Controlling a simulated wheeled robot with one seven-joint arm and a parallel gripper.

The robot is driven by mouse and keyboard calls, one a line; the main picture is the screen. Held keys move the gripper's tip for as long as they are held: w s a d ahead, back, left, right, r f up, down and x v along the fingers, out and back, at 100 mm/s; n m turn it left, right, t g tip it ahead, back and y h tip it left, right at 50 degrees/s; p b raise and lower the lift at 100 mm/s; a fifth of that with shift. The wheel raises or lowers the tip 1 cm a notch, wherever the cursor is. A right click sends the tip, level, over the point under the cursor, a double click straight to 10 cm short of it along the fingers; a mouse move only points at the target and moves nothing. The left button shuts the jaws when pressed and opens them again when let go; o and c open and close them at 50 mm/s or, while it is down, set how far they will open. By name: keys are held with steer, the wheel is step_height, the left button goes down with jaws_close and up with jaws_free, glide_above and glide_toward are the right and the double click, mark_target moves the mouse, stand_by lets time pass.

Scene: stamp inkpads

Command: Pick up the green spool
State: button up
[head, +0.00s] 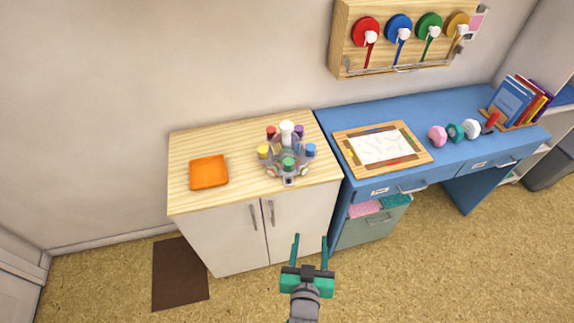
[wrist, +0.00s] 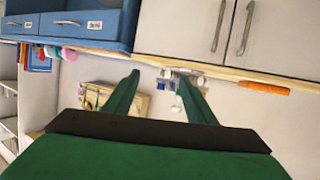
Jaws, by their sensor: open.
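A green spool (head: 429,26) with a white knob and a hanging green ribbon is on the wooden wall rack (head: 347,62) at the upper right in the head view. It sits between a blue spool (head: 398,28) and a yellow spool (head: 457,25). My gripper (head: 310,238) is open and empty in front of the white cabinet, well below and left of the rack. Its two fingers also show apart in the wrist view (wrist: 157,76). The wooden rack (wrist: 140,104) seems to show there, upside down, but I cannot pick out the green spool.
A carousel (head: 287,150) with colored caps and an orange tray (head: 208,172) stand on the wooden cabinet top (head: 235,131). The blue desk (head: 345,115) holds a framed board (head: 408,164), small pink, teal and white items, and books (head: 513,100). The floor before the furniture is largely clear.

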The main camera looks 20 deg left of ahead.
steer(key=w+a+r+y, duration=0.1)
steer(key=w+a+r, duration=0.35)
steer(key=w, duration=0.25)
steer(key=n+g+y, duration=0.1)
glide_toward(288, 162)
steer(key=x, duration=0.8)
steer(key=shift+w, duration=0.1)
steer(key=c, duration=1.1)
